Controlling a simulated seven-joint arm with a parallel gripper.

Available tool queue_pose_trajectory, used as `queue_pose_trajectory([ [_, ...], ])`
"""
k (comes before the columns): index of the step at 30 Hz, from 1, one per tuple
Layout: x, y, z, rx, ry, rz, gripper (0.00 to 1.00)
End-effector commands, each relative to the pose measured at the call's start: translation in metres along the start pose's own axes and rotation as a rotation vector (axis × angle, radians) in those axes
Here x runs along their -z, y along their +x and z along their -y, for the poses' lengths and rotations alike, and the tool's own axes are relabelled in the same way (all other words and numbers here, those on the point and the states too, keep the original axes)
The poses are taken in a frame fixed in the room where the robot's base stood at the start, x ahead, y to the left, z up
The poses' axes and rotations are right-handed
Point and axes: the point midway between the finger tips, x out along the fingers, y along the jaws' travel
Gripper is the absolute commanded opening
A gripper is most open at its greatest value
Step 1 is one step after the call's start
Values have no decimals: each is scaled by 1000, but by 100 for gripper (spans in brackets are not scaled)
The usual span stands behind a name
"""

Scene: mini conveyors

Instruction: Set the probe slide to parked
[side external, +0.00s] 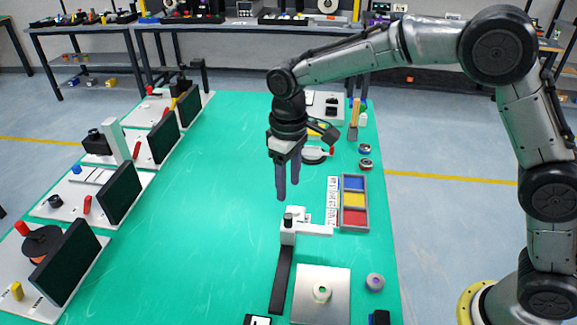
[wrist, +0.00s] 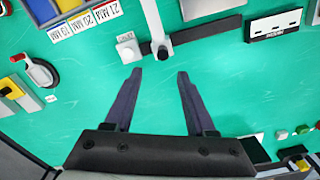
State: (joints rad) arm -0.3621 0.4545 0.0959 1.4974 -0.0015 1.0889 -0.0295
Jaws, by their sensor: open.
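The probe slide is a dark rail (side external: 281,278) on the green table, with a white carriage (side external: 288,234) at its far end. The carriage has a dark round knob (side external: 288,218) and a pale arm reaching right. In the wrist view the knob (wrist: 161,38) sits near the rail's left end, with the bare rail (wrist: 210,30) running right. A white block (wrist: 128,50) with a small label stands just left of the carriage; I cannot read the label surely. My gripper (side external: 288,190) is open and empty, pointing down above the carriage. In the wrist view its fingertips (wrist: 160,74) are apart and below the knob.
A metal plate (side external: 309,309) with a ring lies right of the rail. A tray with blue, yellow and red compartments (side external: 342,203) stands right of the carriage. Stations with dark screens (side external: 119,192) line the left edge. The table's middle left is clear.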

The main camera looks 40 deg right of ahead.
Motion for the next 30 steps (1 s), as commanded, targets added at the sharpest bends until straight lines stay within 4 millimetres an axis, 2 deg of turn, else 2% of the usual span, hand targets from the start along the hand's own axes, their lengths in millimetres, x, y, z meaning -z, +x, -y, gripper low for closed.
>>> queue_pose_trajectory([
  [3,0,-20,0,0,0,-2,56],
  [7,1,-34,0,-1,0,-2,56],
  [22,0,-43,-5,-1,10,-7,56],
  [26,-6,-78,-20,-5,43,-77,56],
  [30,-43,-125,-42,-14,99,-160,56],
])
